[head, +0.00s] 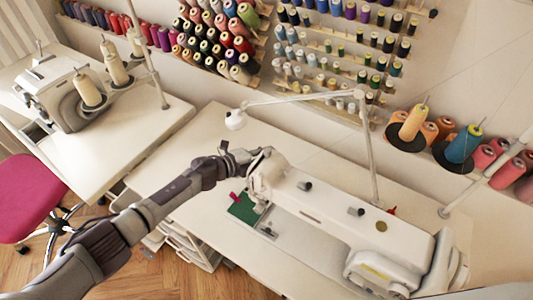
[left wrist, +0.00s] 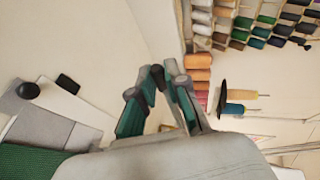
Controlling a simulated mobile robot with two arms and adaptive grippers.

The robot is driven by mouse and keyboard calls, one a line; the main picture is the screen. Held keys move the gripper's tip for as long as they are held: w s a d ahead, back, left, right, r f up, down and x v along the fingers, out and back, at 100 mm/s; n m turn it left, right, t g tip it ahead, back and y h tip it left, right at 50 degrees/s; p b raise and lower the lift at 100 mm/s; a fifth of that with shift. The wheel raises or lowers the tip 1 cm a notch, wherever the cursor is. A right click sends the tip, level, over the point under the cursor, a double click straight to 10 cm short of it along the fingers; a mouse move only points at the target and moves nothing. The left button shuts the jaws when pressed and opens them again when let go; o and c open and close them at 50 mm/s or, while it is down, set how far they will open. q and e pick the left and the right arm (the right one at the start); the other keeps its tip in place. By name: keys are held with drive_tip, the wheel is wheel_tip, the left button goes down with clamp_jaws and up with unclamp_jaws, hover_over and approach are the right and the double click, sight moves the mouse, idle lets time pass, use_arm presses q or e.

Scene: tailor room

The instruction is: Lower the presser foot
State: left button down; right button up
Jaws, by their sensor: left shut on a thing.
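The white sewing machine (head: 335,208) stands on the white table, its head end toward the left. My left gripper (head: 262,154) is at the back of that head end. In the left wrist view my left gripper (left wrist: 158,92) has its two teal-padded fingers angled together behind the white machine body (left wrist: 175,160). It is shut on a small part there, apparently the presser foot lever, which the fingers and the machine body mostly hide. The presser foot is too small and shaded under the head to tell its height. My right gripper is in neither view.
Green cloth (head: 243,208) lies under the machine's head end. A lamp arm (head: 300,98) and thread cones (head: 412,124) stand behind the machine. Another machine (head: 62,92) is on the left table.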

use_arm(q)
drive_tip(key=c, duration=1.2)
unclamp_jaws()
drive_tip(key=shift+o, duration=0.2)
drive_tip(key=v, duration=1.2)
drive_tip(key=shift+s, duration=0.1)
